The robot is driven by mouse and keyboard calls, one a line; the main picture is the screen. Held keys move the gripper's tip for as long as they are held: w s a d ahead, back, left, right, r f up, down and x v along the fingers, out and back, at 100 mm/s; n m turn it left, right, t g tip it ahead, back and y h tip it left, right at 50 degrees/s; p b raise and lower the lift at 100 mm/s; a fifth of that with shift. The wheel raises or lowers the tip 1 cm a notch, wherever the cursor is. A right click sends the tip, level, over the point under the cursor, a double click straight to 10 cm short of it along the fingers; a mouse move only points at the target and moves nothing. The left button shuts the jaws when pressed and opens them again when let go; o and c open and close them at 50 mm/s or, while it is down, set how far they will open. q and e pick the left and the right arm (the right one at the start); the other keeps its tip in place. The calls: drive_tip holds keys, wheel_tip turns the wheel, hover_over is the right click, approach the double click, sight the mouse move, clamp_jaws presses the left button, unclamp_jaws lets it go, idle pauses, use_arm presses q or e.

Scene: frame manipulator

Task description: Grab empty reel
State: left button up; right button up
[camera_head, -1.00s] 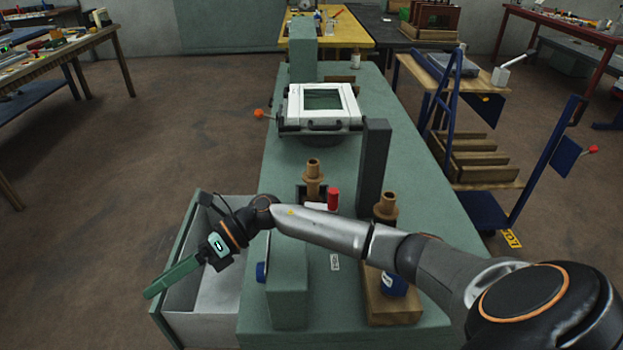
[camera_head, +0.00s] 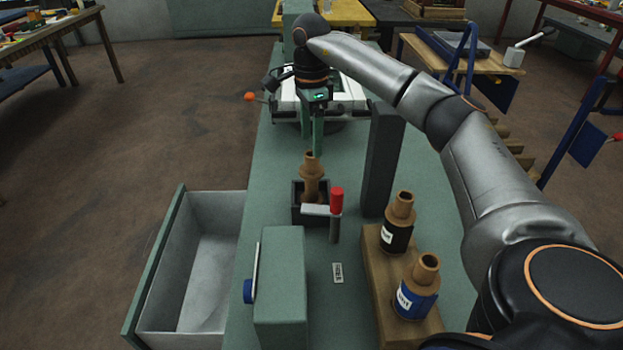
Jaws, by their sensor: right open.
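A bare brown reel (camera_head: 311,182) stands upright in a small dark holder (camera_head: 298,214) on the green bench. It has no visible winding. My right gripper (camera_head: 312,143) points down, open and empty, with its fingertips just above or behind the reel's top in the picture; I cannot tell the exact depth. Two other brown reels stand in a wooden block (camera_head: 383,288) at the right: one with a black band (camera_head: 396,236), one with a blue band (camera_head: 413,302). My left gripper is not in view.
A red-topped lever (camera_head: 336,202) stands right beside the holder. A tall dark green post (camera_head: 382,160) rises to the right. A green box (camera_head: 281,285) is in front, and an open, empty drawer (camera_head: 205,255) juts left. My right arm partly covers a white frame (camera_head: 352,92) behind.

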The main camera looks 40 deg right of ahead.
sight(311, 167)
drive_tip(key=f, duration=0.4)
drive_tip(key=f+b, duration=0.1)
drive_tip(key=f, duration=0.3)
drive_tip(key=shift+s+a+f, duration=0.15)
drive_tip(key=shift+a, duration=0.05)
drive_tip(key=c, duration=1)
